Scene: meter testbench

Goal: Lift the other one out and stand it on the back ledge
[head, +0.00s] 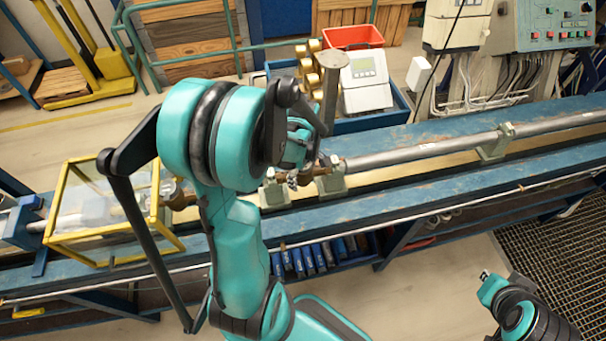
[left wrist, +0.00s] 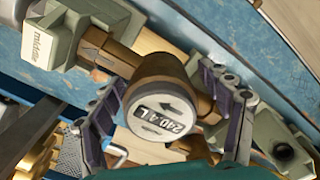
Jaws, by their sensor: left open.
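A brass meter (left wrist: 155,85) with a round dial reading "240.4 L" fills the middle of the left wrist view. It lies in the pipe line, with brass fittings at both ends, beside a grey-green clamp labelled "middle" (left wrist: 52,40). My left gripper (left wrist: 167,106) is open, with one finger on each side of the meter; I cannot tell whether they touch it. In the head view my left gripper (head: 297,172) is over the bench, and my arm largely hides the meter. The blue back ledge (head: 450,127) runs behind the pipe. My right gripper (head: 486,280) is at the lower right, away from the bench.
A yellow-framed clear guard (head: 110,262) stands on the bench at left. A grey pipe (head: 420,155) runs right through a clamp (head: 495,143). Behind the ledge are a blue crate (head: 400,108) holding a white device (head: 366,82) and brass pieces, and a red bin (head: 352,37).

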